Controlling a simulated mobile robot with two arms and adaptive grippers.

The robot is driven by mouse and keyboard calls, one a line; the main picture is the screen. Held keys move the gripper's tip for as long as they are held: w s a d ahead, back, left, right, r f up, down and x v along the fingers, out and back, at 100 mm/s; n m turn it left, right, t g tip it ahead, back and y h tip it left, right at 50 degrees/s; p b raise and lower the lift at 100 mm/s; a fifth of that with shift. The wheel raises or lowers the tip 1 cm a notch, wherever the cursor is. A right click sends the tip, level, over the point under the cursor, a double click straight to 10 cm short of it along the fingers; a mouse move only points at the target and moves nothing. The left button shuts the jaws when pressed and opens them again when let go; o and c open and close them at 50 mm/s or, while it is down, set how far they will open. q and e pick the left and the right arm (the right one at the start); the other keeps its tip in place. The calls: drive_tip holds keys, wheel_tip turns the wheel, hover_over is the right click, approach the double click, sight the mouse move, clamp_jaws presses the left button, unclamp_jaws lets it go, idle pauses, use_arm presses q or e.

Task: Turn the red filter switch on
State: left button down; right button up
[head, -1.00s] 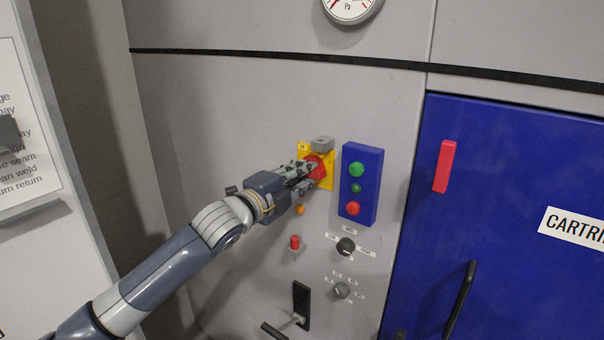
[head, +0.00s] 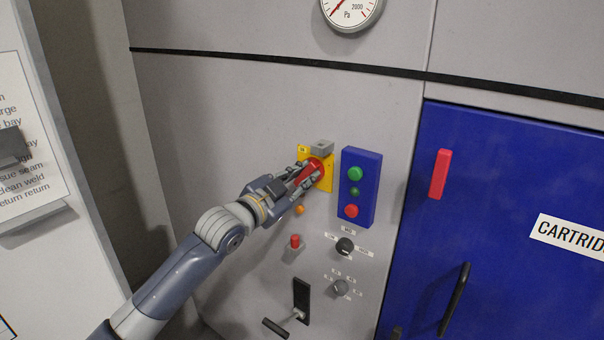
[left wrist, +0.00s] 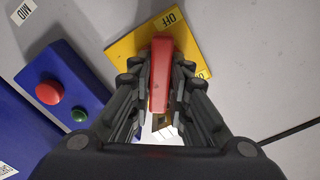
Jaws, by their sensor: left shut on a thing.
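The red filter switch (head: 312,171) sits on a yellow plate (head: 329,181) on the grey panel. My left gripper (head: 308,175) is shut on its red handle, with fingers on both sides. In the left wrist view the red handle (left wrist: 161,72) stands between the fingers (left wrist: 160,88). The yellow plate (left wrist: 124,50) there bears an "OFF" label (left wrist: 170,18); a second label at its lower right is partly hidden by the fingers. My right gripper is not in view.
A blue box (head: 361,187) with green and red buttons is just right of the switch. A blue door (head: 500,200) stands at right.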

use_arm(q)
drive_tip(key=n+p, duration=0.1)
drive_tip(key=n, duration=0.2)
drive_tip(key=shift+n, duration=0.3)
drive_tip(key=shift+n+p, duration=0.4)
drive_tip(key=shift+n, duration=1.3)
drive_tip(key=shift+f, duration=0.1)
drive_tip(key=c, duration=1.5)
unclamp_jaws()
drive_tip(key=v, duration=1.2)
